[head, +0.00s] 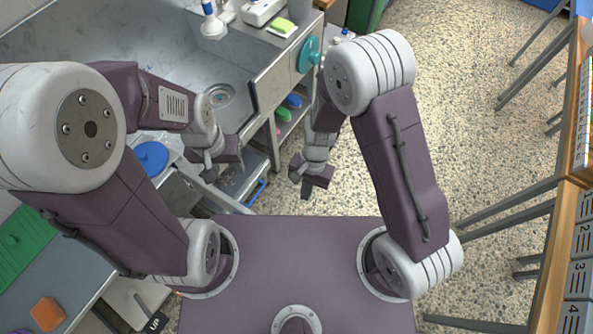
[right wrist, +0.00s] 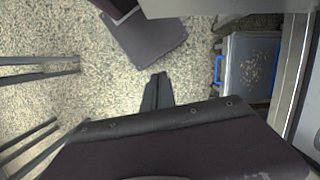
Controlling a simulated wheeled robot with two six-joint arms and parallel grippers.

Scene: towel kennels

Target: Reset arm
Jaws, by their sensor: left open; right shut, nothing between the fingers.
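My left gripper (head: 224,170) hangs at the front of the steel sink unit in the head view, empty. Its finger gap is hard to make out at this size. My right gripper (head: 306,190) points down over the open speckled floor, to the right of the left one and clear of it. The right wrist view shows its two dark fingers (right wrist: 157,92) together with nothing between them. Both arms are bent at the elbow, and no object is held.
The steel sink (head: 150,60) fills the upper left, with coloured items on a shelf below. A blue-handled bin (right wrist: 250,65) stands low nearby. A green mat (head: 22,243) and orange block (head: 47,313) lie lower left. Numbered boxes (head: 580,278) line the right edge. Floor between is free.

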